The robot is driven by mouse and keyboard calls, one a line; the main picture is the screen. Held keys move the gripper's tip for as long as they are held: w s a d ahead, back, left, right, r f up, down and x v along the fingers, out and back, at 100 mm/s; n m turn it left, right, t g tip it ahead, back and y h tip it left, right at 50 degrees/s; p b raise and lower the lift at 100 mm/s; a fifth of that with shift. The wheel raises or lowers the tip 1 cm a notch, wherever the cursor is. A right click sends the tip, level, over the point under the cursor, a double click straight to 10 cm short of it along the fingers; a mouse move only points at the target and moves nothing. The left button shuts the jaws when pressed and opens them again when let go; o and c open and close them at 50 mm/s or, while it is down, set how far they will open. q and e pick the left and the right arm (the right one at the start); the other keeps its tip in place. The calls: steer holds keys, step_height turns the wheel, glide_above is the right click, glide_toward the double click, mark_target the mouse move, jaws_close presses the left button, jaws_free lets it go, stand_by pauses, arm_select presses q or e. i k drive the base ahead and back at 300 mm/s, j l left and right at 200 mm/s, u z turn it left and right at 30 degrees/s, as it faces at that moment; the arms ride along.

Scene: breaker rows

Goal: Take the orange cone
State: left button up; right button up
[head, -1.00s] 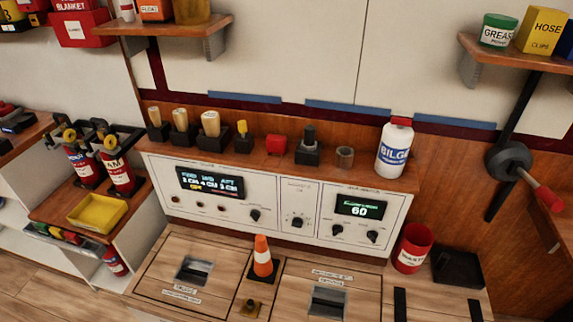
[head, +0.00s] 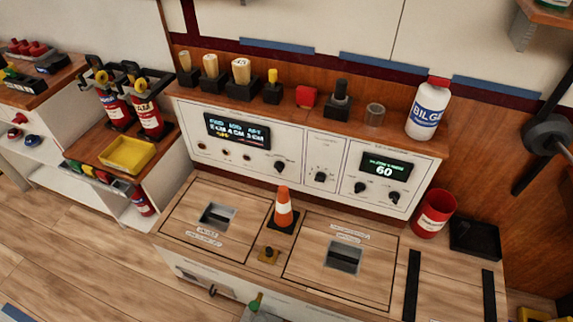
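The orange cone (head: 284,207) has a white band and a black square base. It stands upright on the wooden counter top, between two square hatch panels with recessed handles, in front of the white control panel. Nothing touches it from above. Neither of my grippers shows in the head view.
The white control panel (head: 300,155) rises behind the cone. A small brass fitting with a black knob (head: 269,255) sits just in front of it. A red cup (head: 433,213) and a black tray (head: 474,239) stand at the right. The hatch panel (head: 210,215) left of the cone is clear.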

mark_target(284, 220)
steer(key=k, duration=0.65)
steer(key=z, duration=1.7)
steer(key=k+j, duration=0.1)
steer(key=j, duration=0.8)
steer(key=k+j, duration=0.15)
steer(key=j, duration=0.75)
steer(key=k+j, duration=0.15)
steer(key=j, duration=0.3)
steer(key=z, duration=0.05)
